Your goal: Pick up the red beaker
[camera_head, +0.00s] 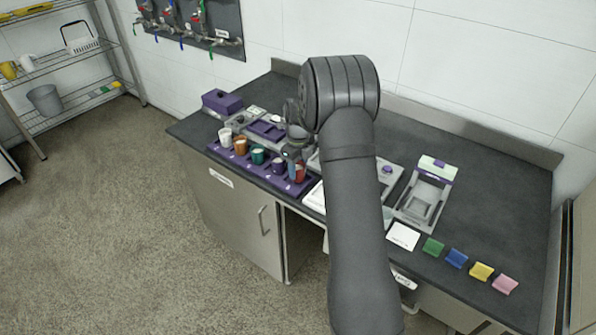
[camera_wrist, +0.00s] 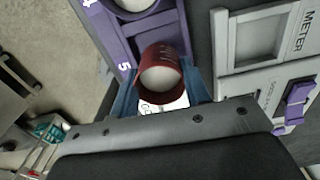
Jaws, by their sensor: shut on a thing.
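The red beaker (camera_wrist: 168,60) stands between the two blue fingers of my gripper (camera_wrist: 160,98) in the wrist view, with pale content inside. It sits at the slot marked 5 of the purple rack (camera_wrist: 122,42); I cannot tell whether its base touches the rack. In the head view the red beaker (camera_head: 299,173) shows at the right end of the purple rack (camera_head: 262,176), partly hidden by my gripper (camera_head: 293,160). My gripper is shut on the beaker's sides.
White (camera_head: 225,137), orange (camera_head: 241,146), green (camera_head: 257,155) and purple (camera_head: 278,164) beakers stand in the rack to the left. A device marked METER (camera_wrist: 262,40) lies close on the right. Coloured blocks (camera_head: 457,258) lie along the front right edge of the counter.

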